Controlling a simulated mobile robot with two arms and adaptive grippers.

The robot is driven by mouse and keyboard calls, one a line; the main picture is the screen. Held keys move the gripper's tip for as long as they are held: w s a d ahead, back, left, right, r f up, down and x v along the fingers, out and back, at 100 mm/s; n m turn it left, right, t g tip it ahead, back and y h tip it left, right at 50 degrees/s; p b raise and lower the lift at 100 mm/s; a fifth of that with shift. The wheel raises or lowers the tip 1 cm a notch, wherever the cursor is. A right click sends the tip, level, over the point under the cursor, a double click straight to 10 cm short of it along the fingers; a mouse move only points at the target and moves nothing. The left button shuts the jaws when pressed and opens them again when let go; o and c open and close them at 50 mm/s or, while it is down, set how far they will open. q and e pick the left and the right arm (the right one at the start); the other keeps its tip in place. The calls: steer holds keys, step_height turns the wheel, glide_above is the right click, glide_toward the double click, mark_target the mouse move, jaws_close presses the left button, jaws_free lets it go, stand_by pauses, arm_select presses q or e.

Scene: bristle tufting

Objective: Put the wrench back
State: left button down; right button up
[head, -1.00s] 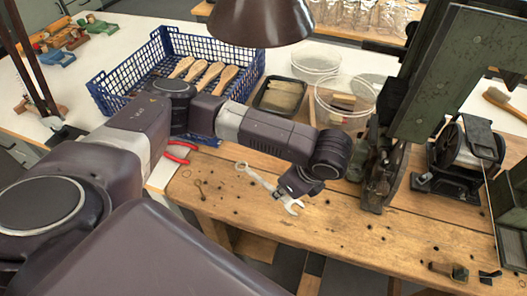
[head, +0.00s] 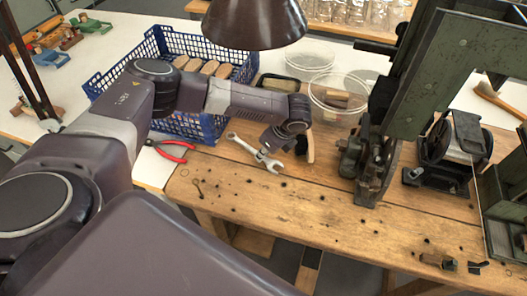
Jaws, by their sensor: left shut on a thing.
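The wrench (head: 240,142) is a silver spanner above the back-left part of the wooden workbench. One end points back left, and its open jaw (head: 272,166) points to the front right. My left gripper (head: 265,153) is shut on the wrench near its middle and partly hides it. I cannot tell whether the wrench touches the bench. My right gripper is not in view.
Red-handled pliers (head: 176,157) lie left of the wrench. A blue crate (head: 205,127) with wooden brush parts stands behind my arm. Clear round dishes (head: 333,108) and a dark green press (head: 445,75) stand to the right. The wooden bench front (head: 310,215) is mostly clear.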

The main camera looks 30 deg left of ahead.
arm_select(q)
steer(key=shift+f, duration=0.15)
steer(key=c, duration=1.9)
jaws_free()
steer(key=shift+d+r, duration=0.25)
steer(key=shift+r, duration=0.25)
steer(key=b+v, duration=0.1)
steer(key=v, duration=1)
steer(key=shift+r+b, duration=0.1)
steer(key=shift+b, duration=0.2)
